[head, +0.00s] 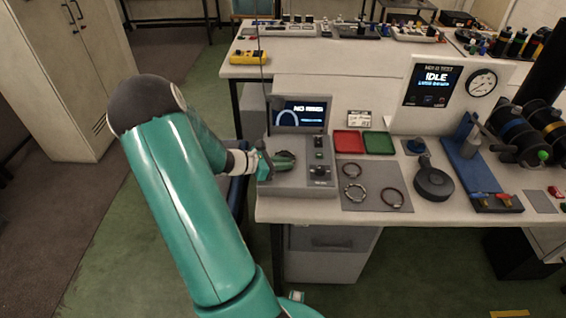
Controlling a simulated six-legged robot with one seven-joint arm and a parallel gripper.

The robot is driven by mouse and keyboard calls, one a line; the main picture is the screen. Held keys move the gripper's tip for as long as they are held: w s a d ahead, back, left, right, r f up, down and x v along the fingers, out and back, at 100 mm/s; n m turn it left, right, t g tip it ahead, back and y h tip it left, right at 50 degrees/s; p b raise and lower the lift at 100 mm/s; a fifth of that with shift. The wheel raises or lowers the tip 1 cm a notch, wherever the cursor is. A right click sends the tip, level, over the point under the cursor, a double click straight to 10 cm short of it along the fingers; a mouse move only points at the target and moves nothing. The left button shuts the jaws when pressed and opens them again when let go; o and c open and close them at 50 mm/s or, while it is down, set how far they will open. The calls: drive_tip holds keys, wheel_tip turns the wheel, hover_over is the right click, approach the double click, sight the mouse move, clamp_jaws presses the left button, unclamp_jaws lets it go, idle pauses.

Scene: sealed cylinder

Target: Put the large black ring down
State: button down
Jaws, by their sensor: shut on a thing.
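My gripper (268,166) is at the left part of the grey tester box (305,181). It is shut, and the thing at its tips looks like the large black ring (285,160), a small dark oval with green inside it. The gripper's fingers hide part of it. I cannot tell whether the ring touches the box top or is just above it.
A round black object (433,181) stands right of the mat. A screen (300,112) rises behind the box.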

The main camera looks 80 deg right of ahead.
drive_tip(key=shift+a+f, duration=0.2)
drive_tip(key=shift+f, duration=0.35)
drive_tip(key=c, duration=1.4)
unclamp_jaws()
drive_tip(key=shift+f, duration=0.1)
drive_tip(key=shift+c, duration=0.2)
drive_tip(key=shift+w, duration=0.1)
drive_tip(key=shift+r, duration=0.25)
drive_tip(key=r+v, duration=0.1)
drive_tip(key=v, duration=1.1)
drive_tip(key=shift+d, duration=0.2)
drive_tip(key=shift+r, duration=0.2)
